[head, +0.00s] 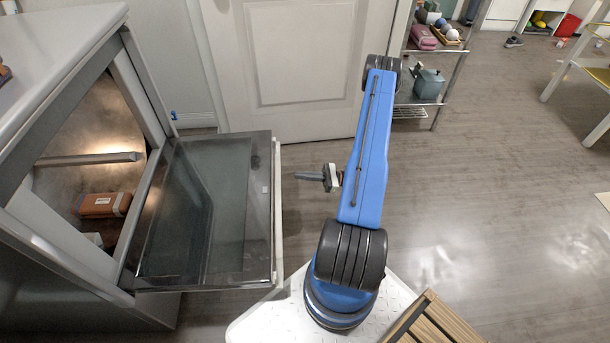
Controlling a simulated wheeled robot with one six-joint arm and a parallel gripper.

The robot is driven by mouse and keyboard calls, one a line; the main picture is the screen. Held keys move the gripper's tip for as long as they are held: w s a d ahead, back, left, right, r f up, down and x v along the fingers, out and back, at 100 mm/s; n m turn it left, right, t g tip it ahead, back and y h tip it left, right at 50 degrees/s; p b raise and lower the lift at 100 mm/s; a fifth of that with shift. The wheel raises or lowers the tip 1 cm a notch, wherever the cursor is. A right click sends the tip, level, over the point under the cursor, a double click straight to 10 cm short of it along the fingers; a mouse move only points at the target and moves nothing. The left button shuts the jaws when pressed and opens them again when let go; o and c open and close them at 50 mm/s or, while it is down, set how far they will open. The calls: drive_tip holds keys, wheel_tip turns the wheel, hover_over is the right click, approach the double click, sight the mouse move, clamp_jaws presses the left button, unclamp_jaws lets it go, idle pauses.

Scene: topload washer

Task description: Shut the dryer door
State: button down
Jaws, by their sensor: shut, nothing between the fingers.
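The dryer (28,220) is a pale grey cabinet at the left of the head view. Its door (205,210), a dark glass panel with a metallic frame, stands wide open and extends right from the cabinet's opening. A pale strip (277,215) runs along the door's outer edge. My gripper (298,176) is shut and empty, just right of that edge, pointing left towards it. A small gap shows between them in the picture; their difference in height is hard to tell.
Inside the dryer lie an orange-brown item (103,204) and a light bar (88,158). A white door (300,70) stands behind. A metal shelf rack (436,104) is at the back right. A slatted wooden piece (436,322) is at the front. The floor (500,200) at right is clear.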

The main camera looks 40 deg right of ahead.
drive_tip(key=w+a+r, duration=0.3)
drive_tip(key=a+r, duration=0.2)
drive_tip(key=shift+w+a+r, duration=0.15)
drive_tip(key=shift+w+r, duration=0.05)
drive_tip(key=shift+w, duration=0.2)
drive_tip(key=shift+r, duration=0.1)
idle(0.3)
